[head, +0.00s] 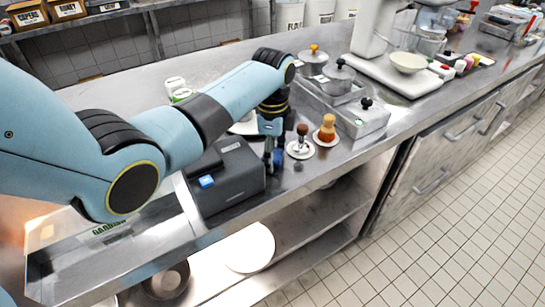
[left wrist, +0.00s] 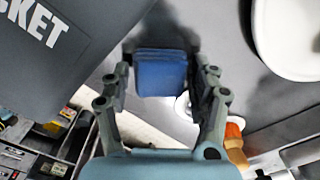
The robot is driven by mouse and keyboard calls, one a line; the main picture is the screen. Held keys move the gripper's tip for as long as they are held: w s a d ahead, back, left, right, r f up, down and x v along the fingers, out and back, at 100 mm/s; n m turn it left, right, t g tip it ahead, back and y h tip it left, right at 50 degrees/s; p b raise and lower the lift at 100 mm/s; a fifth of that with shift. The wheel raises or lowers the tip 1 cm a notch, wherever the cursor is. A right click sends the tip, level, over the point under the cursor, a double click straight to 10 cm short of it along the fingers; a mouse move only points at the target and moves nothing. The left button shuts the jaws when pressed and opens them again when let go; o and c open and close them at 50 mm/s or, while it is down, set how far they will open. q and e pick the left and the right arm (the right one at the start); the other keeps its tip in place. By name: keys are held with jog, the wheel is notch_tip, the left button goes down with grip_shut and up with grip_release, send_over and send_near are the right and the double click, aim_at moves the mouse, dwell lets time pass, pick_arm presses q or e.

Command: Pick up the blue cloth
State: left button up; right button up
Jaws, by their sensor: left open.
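The blue cloth (left wrist: 160,72) shows in the left wrist view as a small folded stack on the grey counter. It lies between and just past the two fingertips of my left gripper (left wrist: 163,82), which is open with a finger on each side. Whether either finger touches the cloth I cannot tell. In the head view my left gripper (head: 274,155) points down at the counter beside the dark ticket printer (head: 230,178), and a bit of blue (head: 278,158) shows at its fingers. My right gripper is not in view.
The ticket printer stands close on the left of the gripper. Two brushes, one dark (head: 302,131) and one orange (head: 327,128), stand on small white discs to the right. The counter's front edge is near.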

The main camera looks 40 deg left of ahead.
aim_at(278, 156)
pick_arm(q)
jog(key=c, duration=0.9)
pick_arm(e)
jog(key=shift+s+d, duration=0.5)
pick_arm(q)
jog(key=shift+r, duration=0.5)
jog(key=r, duration=0.2)
jog(key=d+r, duration=0.1)
jog(key=shift+d+r, duration=0.2)
jog(key=shift+r, duration=0.15)
jog(key=d+r, duration=0.2)
jog(key=d, duration=0.1)
jog(key=d+r+b, duration=0.1)
jog(key=d+r, duration=0.1)
jog(key=d, duration=0.2)
jog(key=d+r+b, duration=0.1)
jog(key=d+r, duration=0.1)
jog(key=d, duration=0.1)
jog(key=shift+w+d+r, duration=0.1)
jog(key=shift+d+r, duration=0.1)
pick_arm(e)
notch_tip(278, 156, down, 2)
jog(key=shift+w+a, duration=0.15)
